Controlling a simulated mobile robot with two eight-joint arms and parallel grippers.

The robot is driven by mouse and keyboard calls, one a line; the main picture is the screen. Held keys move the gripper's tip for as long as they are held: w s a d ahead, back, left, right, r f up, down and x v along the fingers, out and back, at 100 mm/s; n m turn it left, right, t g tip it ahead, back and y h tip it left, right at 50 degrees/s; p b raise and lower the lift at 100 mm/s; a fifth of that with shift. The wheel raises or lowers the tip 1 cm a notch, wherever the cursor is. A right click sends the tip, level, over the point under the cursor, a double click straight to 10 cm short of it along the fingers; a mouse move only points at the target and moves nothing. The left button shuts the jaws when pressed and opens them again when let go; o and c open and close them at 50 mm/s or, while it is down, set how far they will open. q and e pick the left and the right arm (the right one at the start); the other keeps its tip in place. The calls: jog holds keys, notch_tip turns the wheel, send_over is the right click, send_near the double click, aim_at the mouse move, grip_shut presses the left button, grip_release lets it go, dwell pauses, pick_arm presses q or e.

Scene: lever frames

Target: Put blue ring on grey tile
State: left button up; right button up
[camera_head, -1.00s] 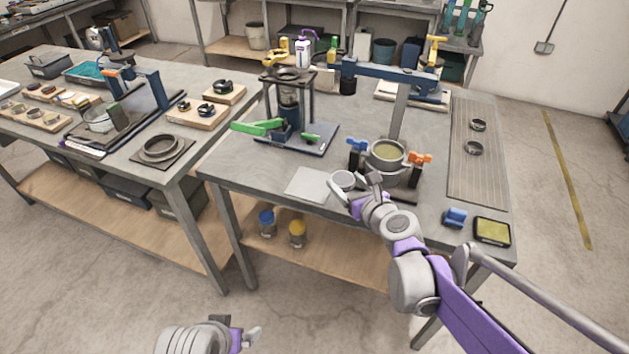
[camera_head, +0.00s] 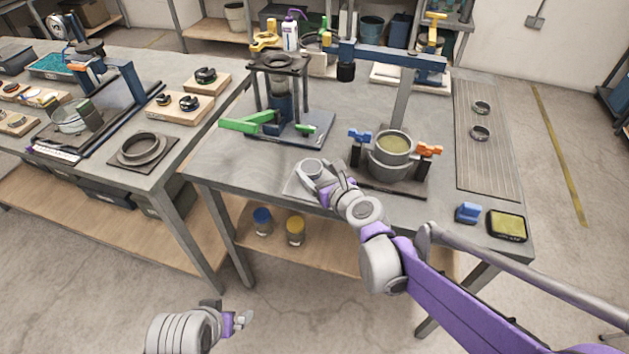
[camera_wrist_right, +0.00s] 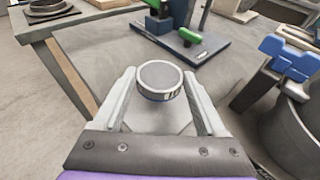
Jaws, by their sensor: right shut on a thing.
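The blue ring (camera_wrist_right: 160,76) is a short round piece with a grey top, a pale rim and a dark blue band on its side. In the head view the ring (camera_head: 312,167) shows small and pale. My right gripper (camera_wrist_right: 159,82) is shut on it, one finger on each side. The grey tile (camera_head: 297,186) is a flat square near the table's front edge, partly hidden by my right gripper and the ring. The ring is over the tile; whether it touches it I cannot tell. My left gripper (camera_head: 240,321) is low in front of the tables, its jaw gap unclear.
A grey pot in a stand (camera_head: 392,160) with blue and orange clamps is close to the right of my right gripper. A press with a green lever (camera_head: 247,122) stands behind the tile. A blue block (camera_head: 468,213) and a yellow-topped tray (camera_head: 507,226) are at the right.

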aim_at(315, 182)
jog(key=shift+f, duration=1.85)
jog(key=shift+b, duration=0.3)
jog(key=shift+f, duration=0.2)
jog(key=o, duration=1.4)
jog(key=shift+r, duration=0.1)
jog(key=shift+r, duration=0.1)
